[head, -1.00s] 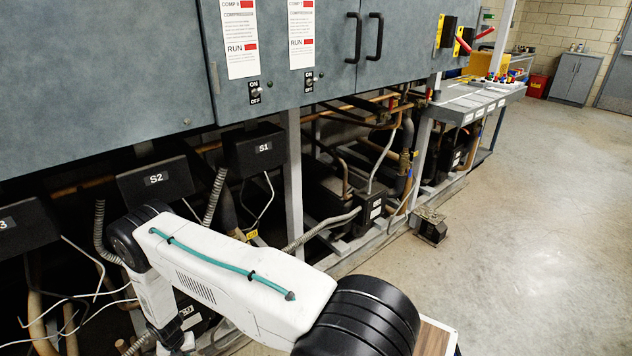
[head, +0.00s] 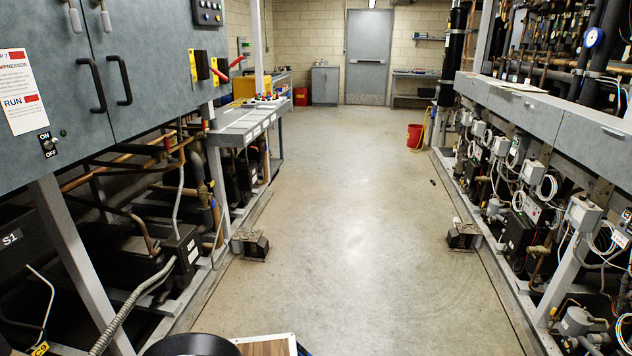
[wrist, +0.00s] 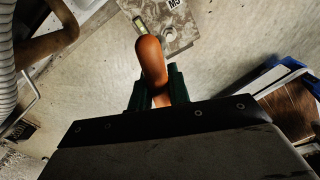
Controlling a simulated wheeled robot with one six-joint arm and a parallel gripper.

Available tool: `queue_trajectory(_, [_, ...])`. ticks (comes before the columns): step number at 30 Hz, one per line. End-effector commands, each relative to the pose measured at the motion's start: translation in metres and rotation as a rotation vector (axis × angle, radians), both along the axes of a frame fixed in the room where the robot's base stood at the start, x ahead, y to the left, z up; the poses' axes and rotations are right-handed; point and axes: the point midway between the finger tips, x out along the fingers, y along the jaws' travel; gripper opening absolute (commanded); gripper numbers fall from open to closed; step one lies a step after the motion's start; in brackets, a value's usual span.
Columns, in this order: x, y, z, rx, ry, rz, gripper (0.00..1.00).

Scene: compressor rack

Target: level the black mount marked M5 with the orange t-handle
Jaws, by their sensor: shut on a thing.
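My gripper (wrist: 158,86) has its dark green fingers shut on the orange t-handle (wrist: 151,58). The rounded orange grip points up the wrist view; its shaft and tip are hidden. Beyond it, at the top edge, is a worn metal plate of the M5 mount (wrist: 178,33), cut off by the frame. Its M5 label is partly visible, and a small yellowish vial lies on its left side. The handle's end overlaps the plate in view; I cannot tell whether they touch. In the head view, one mount (head: 250,244) stands by the left rack, its marking unreadable. My gripper is outside that view.
Another mount (head: 463,237) stands by the right rack (head: 570,120). The concrete floor (head: 350,220) between the racks is clear. Pipes and a ribbed conduit (head: 125,305) run low at the left. In the wrist view a ribbed hose (wrist: 22,30) is at upper left.

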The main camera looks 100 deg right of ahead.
Motion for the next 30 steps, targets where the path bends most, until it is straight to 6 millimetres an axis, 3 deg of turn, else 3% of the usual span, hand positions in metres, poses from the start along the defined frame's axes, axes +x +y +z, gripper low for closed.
queue_trajectory(15, [0.059,0.053,0.033,0.001,-0.018,0.020,0.00])
queue_trajectory(20, [0.065,0.059,0.036,0.001,-0.018,0.020,0.00])
queue_trajectory(30, [0.059,0.050,0.032,-0.001,-0.004,0.002,0.00])
